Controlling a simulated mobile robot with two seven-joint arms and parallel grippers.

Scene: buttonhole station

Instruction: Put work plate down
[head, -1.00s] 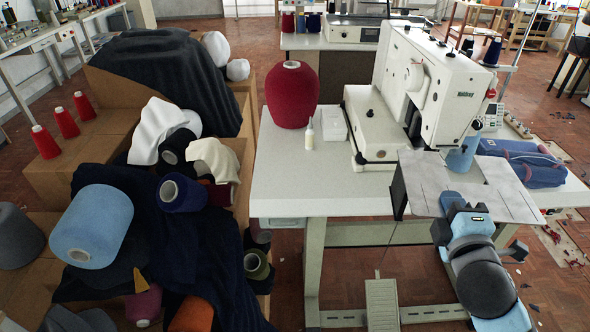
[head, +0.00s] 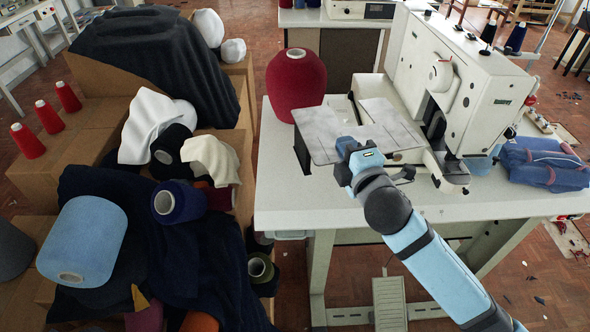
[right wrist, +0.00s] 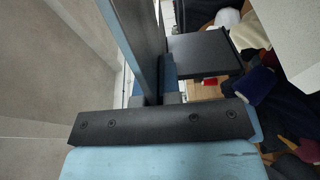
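The work plate (head: 325,132) is a flat grey metal sheet with slots and a dark downturned flange on its left side. My right gripper (head: 352,153) is shut on its near edge and holds it roughly level over the white table (head: 285,205), in front of the sewing machine (head: 471,95). How far the plate is above the tabletop cannot be told. In the right wrist view the fingers (right wrist: 155,100) close on a dark edge, and a dark square piece (right wrist: 203,53) shows beyond. My left gripper is not in view.
A red yarn cone (head: 296,85) stands just behind the plate's left side. Folded blue denim (head: 540,165) lies at the table's right. Boxes with cloth and a light blue cone (head: 84,240) stand to the left. The table's front strip is clear.

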